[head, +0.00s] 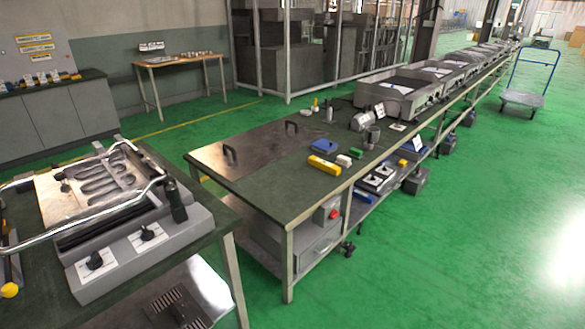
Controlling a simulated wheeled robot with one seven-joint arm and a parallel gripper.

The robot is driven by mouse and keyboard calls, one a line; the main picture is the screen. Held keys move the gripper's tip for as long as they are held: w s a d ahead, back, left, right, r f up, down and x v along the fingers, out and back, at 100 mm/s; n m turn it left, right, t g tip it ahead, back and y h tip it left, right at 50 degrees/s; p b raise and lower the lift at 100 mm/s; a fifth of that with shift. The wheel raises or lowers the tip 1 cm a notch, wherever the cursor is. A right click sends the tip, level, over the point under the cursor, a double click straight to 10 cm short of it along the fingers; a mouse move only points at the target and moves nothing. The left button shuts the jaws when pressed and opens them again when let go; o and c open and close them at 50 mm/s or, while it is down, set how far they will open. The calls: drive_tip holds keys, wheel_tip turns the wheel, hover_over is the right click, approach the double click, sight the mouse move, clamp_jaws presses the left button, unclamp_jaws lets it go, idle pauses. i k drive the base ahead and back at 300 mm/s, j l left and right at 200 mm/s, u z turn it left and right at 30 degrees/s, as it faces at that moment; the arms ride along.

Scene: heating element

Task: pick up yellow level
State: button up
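A yellow level (324,165), a short bar-shaped piece, lies flat on the dark top of the long workbench (300,200), near its front right edge. A small white block (343,160) lies close to its right end, and a blue item (324,146) lies just behind it. My gripper is not in view.
A green block (356,153) and several grey parts stand farther back on the bench. A metal plate with handles (245,150) covers its left part. A grey machine with bent metal bars (120,220) stands on a nearer table at left. Green floor is open at right.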

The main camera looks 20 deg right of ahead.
sight(335, 170)
drive_tip(key=i+l+u, duration=0.3)
drive_tip(key=l, duration=0.25)
drive_tip(key=i+l+u, duration=0.15)
drive_tip(key=l, duration=0.15)
drive_tip(key=i+l+u, duration=0.2)
drive_tip(key=i+l, duration=0.15)
drive_tip(key=l, duration=0.4)
drive_tip(key=i+l, duration=0.15)
drive_tip(key=l, duration=0.35)
drive_tip(key=i+l+u, duration=0.1)
drive_tip(key=l, duration=0.45)
drive_tip(key=i+l, duration=0.15)
drive_tip(key=l, duration=0.35)
drive_tip(key=i+l, duration=0.15)
drive_tip(key=l, duration=0.4)
drive_tip(key=i+l+u, duration=0.1)
drive_tip(key=l, duration=0.45)
drive_tip(key=i+l, duration=0.1)
drive_tip(key=l, duration=0.45)
drive_tip(key=i+l, duration=0.1)
drive_tip(key=l, duration=0.4)
drive_tip(key=i+u, duration=0.05)
